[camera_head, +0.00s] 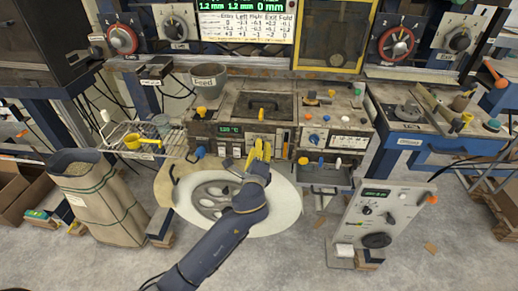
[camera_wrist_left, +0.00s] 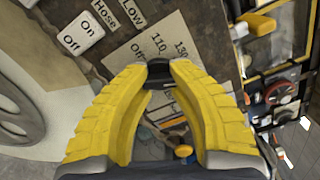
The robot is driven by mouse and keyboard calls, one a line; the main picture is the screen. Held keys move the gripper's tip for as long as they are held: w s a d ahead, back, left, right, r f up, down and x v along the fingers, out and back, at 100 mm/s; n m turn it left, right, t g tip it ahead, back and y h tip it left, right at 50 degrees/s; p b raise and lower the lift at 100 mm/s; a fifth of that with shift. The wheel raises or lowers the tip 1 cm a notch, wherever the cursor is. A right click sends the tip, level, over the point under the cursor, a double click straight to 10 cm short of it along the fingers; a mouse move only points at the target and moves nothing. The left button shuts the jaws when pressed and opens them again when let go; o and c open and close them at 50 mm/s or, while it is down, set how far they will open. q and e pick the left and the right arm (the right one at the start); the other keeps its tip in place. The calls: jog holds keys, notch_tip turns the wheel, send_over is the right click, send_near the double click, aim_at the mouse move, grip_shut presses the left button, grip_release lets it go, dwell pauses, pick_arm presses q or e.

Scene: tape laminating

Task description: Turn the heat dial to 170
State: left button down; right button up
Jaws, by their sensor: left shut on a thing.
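The heat dial (camera_wrist_left: 159,66) is a small dark knob at the fingertips in the left wrist view. Its pale scale plate (camera_wrist_left: 150,45) shows Off, 110 and 130; the other marks and the pointer are hidden by a finger. My left gripper (camera_head: 259,148) has yellow fingers and reaches the front panel of the central machine (camera_head: 240,110). In the left wrist view its fingertips (camera_wrist_left: 159,72) are on either side of the knob, shut on it. A small green display (camera_head: 229,128) is lit left of the gripper; its digits are too small to read surely. My right gripper is not in view.
On/Off and Hose/Low labels (camera_wrist_left: 80,35) lie beside the dial. Colored knobs (camera_head: 303,160) stick out along the machine front. A wire shelf (camera_head: 140,140) with a yellow scoop is at left. A grey control box (camera_head: 380,220) stands at right on the floor.

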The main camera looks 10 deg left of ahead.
pick_arm(q)
jog(key=m, duration=0.5)
jog(key=shift+d, duration=0.25)
jog(key=shift+f+m, duration=0.15)
jog(key=shift+m, duration=0.75)
jog(key=shift+f, duration=0.15)
jog(key=c, duration=1.3)
grip_release()
jog(key=o, duration=0.4)
jog(key=shift+a, duration=0.1)
jog(key=shift+c, duration=0.2)
jog(key=shift+s+a, duration=0.1)
jog(key=s, duration=1.1)
jog(key=shift+s+d, duration=0.25)
jog(key=shift+s, duration=0.1)
jog(key=shift+c, duration=0.3)
